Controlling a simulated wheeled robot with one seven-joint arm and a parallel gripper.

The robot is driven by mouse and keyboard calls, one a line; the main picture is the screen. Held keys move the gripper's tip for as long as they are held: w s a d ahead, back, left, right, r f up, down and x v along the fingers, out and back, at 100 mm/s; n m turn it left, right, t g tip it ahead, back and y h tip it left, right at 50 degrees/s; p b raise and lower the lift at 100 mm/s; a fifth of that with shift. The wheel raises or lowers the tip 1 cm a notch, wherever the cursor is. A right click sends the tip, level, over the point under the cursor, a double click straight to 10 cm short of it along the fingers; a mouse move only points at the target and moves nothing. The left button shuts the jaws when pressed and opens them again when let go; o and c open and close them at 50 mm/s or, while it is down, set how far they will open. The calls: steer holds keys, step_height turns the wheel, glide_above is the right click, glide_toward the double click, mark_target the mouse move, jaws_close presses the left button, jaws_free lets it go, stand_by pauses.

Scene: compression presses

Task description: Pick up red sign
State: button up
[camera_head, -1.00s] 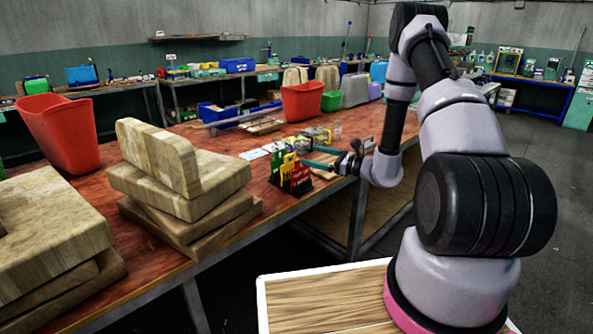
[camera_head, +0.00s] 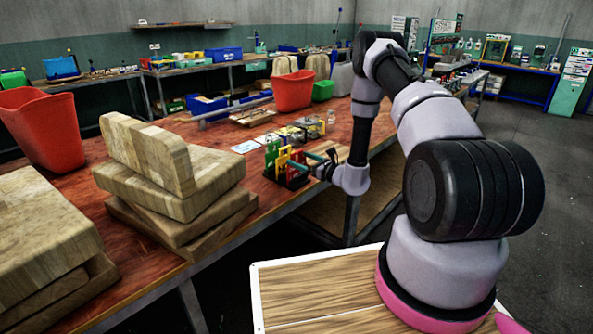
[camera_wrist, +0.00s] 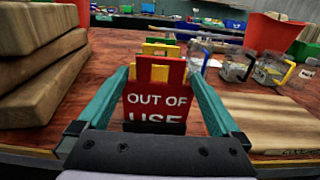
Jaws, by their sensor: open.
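The red sign (camera_wrist: 156,102) reads "OUT OF USE" and stands upright at the front of a row of signs in the wrist view. Its lower edge is hidden by my gripper's body. My gripper (camera_wrist: 159,73) is open, with one teal finger on each side of the red sign. Gaps show between the fingers and the sign's sides. In the head view, my gripper (camera_head: 307,166) is at the right side of the sign holder (camera_head: 292,181), close to the signs, low over the table's front edge.
Yellow signs (camera_wrist: 160,48) stand right behind the red one. Stacked wooden blocks (camera_head: 180,190) are to the left on the red-brown table (camera_head: 225,132). Clear padlock-like items (camera_wrist: 235,66) lie behind to the right. A red bin (camera_head: 293,90) stands farther back.

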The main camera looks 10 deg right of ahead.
steer(key=shift+x, duration=1.35)
steer(key=c, duration=1.3)
